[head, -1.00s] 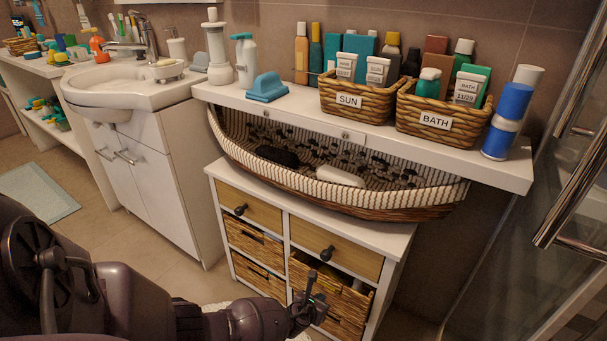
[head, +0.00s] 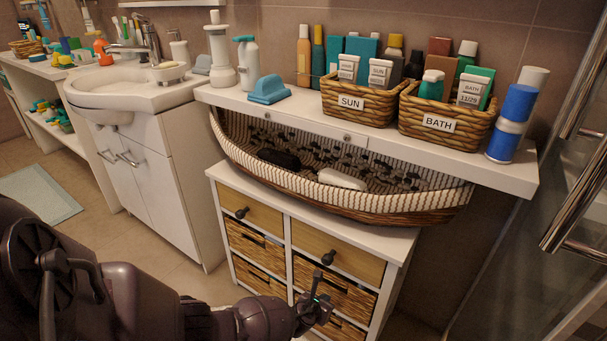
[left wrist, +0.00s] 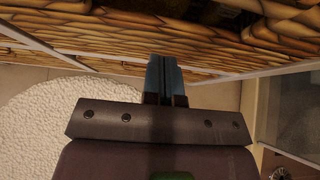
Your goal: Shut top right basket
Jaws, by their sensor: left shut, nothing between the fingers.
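The top right wicker basket (head: 352,295) is in the right column of the white cabinet, just below a wooden drawer. Its front looks about level with the cabinet frame; my left gripper hides part of it. My left gripper (head: 318,285) is shut and empty, in front of this basket in the head view. In the left wrist view the shut fingers (left wrist: 163,68) point at wicker weave (left wrist: 90,35) very close by; I cannot tell whether they touch. My right gripper is not in view.
The white cabinet (head: 291,232) also has two wooden drawers with dark knobs and other wicker baskets. A large striped basket (head: 345,200) stands on its top, under a shelf (head: 300,110). A glass shower door with a metal handle (head: 575,185) is at the right.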

